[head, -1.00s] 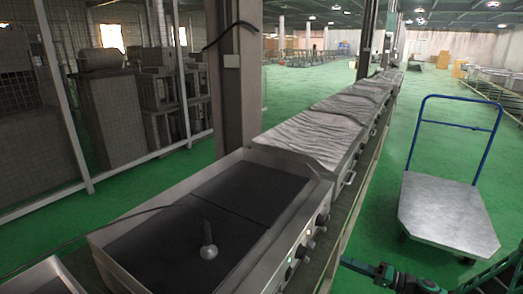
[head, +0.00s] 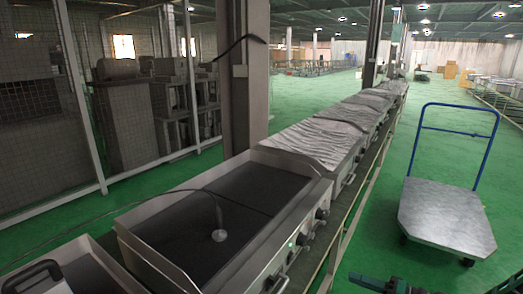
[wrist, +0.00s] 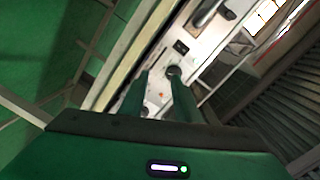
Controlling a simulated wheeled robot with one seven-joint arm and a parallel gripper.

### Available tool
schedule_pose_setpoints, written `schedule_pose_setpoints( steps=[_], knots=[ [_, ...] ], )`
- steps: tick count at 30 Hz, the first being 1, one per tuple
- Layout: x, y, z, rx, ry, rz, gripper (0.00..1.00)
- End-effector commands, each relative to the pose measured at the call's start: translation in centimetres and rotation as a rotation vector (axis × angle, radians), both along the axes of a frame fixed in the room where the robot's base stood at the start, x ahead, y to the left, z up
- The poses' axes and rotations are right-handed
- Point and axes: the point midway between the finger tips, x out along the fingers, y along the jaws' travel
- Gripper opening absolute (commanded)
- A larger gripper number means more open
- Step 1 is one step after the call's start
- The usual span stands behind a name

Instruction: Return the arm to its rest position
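My gripper (wrist: 158,88) shows in the wrist view with its two green fingers apart. Nothing is seen between them except the control panel (wrist: 155,92) of a heating unit, which lies beyond the fingertips. In the head view, a dark green part of my arm (head: 385,285) shows at the bottom edge, to the right of the heating unit (head: 140,240). Most of the arm is out of that view. A round probe (head: 220,236) on a cable rests on the unit's dark plate (head: 180,238). A small green light (head: 292,244) glows on its front.
A flat trolley (head: 445,215) with a blue handle stands at the right. Covered units (head: 310,143) run back along the line. Another unit with a black handle (head: 32,275) is at the lower left. Green floor (head: 375,200) is clear between line and trolley.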

Motion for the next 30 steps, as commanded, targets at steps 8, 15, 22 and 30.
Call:
schedule_pose_setpoints(
  steps=[8, 15, 22, 30],
  knots=[
    [-1.4, 1.3, 0.6, -0.095, 0.073, 0.101, 0.30],
    [-3.6, 1.5, 1.5, -0.237, 0.184, 0.206, 0.30],
    [-6.6, 0.4, 3.3, -0.436, 0.342, 0.297, 0.30],
    [-10.3, -1.8, 6.9, -0.661, 0.521, 0.324, 0.30]
  ],
)
